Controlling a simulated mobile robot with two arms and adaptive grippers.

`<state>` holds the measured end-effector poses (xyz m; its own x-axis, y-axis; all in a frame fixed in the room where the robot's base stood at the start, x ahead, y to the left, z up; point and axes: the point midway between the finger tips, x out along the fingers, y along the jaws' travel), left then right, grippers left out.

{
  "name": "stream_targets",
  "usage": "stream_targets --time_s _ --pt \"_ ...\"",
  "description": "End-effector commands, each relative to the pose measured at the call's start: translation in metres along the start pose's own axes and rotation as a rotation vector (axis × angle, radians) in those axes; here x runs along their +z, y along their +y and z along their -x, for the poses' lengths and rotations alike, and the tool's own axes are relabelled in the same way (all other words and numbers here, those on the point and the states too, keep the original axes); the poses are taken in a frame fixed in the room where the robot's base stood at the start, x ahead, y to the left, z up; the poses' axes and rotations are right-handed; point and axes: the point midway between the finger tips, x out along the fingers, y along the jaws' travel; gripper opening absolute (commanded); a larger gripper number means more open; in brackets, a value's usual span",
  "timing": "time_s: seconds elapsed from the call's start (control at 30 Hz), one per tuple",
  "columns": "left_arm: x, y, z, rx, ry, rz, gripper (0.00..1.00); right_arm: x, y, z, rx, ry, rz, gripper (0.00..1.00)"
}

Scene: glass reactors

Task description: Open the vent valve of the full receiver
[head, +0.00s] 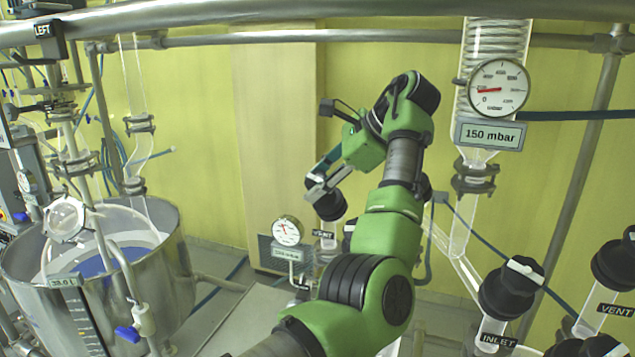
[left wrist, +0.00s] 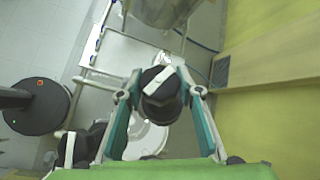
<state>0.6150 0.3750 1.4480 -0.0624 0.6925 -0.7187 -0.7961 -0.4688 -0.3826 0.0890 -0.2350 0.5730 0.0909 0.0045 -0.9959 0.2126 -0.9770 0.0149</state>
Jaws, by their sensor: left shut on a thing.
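My left gripper (head: 325,188) reaches down over a black valve knob (head: 329,206) behind my green arm in the head view. A VENT label (head: 323,234) is just below this knob. In the left wrist view the gripper (left wrist: 160,90) has one finger on each side of the round vent valve knob (left wrist: 163,108) and is shut on it. A white bar (left wrist: 155,82) crosses the knob's top at a slant. The receiver under this valve is mostly hidden by my arm, and I cannot tell its level. My right gripper is not in view.
A small gauge (head: 287,230) stands left of the gripped valve. A large gauge (head: 498,87) hangs above a 150 mbar sign (head: 490,134). An INLET valve (head: 511,287) and another VENT valve (head: 617,262) are at right. A steel vessel (head: 160,285) stands at left.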

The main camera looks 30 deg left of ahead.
Motion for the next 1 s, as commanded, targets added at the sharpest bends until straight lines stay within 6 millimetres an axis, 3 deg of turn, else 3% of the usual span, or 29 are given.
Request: stream_targets --time_s 0.4,0.9,0.93,1.0 --pt "-0.0002 0.0006 -0.0007 0.117 0.002 0.064 0.12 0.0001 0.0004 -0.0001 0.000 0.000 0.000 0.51" --pt "-0.0004 0.0011 -0.0018 0.130 0.000 0.071 0.12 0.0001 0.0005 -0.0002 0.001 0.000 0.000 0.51" --pt "-0.0004 0.0011 -0.0018 0.130 0.000 0.071 0.36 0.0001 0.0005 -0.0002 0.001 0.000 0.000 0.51" --pt "-0.0004 0.0010 -0.0017 0.130 0.000 0.071 0.51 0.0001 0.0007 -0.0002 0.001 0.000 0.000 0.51"
